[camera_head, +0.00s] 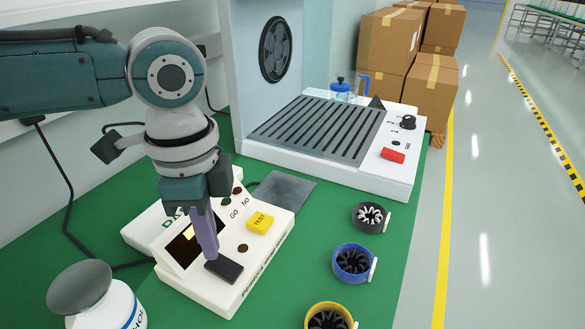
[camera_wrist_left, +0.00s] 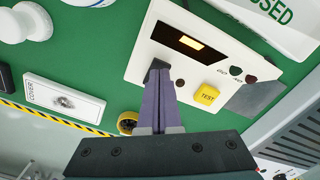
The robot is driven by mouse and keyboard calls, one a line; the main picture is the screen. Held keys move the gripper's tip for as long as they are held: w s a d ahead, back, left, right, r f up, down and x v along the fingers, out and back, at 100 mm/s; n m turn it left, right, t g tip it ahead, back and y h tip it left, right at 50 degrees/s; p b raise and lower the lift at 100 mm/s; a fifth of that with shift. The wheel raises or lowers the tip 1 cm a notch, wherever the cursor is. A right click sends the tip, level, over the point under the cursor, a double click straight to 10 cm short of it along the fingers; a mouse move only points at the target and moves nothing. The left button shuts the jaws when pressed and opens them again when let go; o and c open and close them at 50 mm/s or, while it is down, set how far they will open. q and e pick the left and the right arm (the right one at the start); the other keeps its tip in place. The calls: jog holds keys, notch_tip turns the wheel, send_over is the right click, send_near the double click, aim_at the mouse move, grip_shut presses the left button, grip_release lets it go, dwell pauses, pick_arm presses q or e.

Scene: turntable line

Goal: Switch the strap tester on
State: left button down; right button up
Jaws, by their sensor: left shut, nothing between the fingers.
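The strap tester (camera_head: 262,268) is a white box on the green bench, with a dark display (camera_head: 183,246) showing a lit yellow patch, GO and NO lamps and a yellow TEST button (camera_head: 260,222). A black switch (camera_head: 223,267) sits at its near corner; it also shows in the left wrist view (camera_wrist_left: 157,66). My left gripper (camera_head: 211,257) is shut and empty, pointing down over the tester. Its fingertips (camera_wrist_left: 158,78) are at the switch and hide part of it; I cannot tell whether they touch. My right gripper is not in view.
A white fume unit (camera_head: 400,170) with a slotted top stands behind, and a grey plate (camera_head: 285,190) lies beside the tester. Black, blue (camera_head: 354,262) and yellow-rimmed round parts stand to the right. A white container (camera_head: 95,305) is at the front left.

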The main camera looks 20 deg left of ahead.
aim_at(216, 262)
pick_arm(q)
jog(key=shift+f+b, duration=0.6)
jog(key=shift+f, duration=0.4)
dwell(0.7)
jog(key=shift+r, duration=0.1)
notch_tip(216, 262, up, 7)
jog(key=p, duration=0.8)
jog(key=shift+d, duration=0.1)
jog(key=s+d+r+n+t+h, duration=0.1)
jog(key=s+d+n+t+h, duration=0.15)
jog(key=s+d, duration=0.85)
jog(key=s+a+r+n+t+y+p, duration=0.1)
jog(key=s+a+r+n, duration=0.1)
jog(key=a+n, duration=0.2)
jog(key=s+a+r+n+y, duration=0.1)
jog(key=s+a+r+n, duration=0.1)
jog(key=s+a+n, duration=0.15)
notch_tip(216, 262, up, 38)
jog(key=p, duration=3.8)
jog(key=shift+w+a+n, duration=0.2)
jog(key=shift+a+n, duration=0.05)
jog(key=shift+n, duration=0.15)
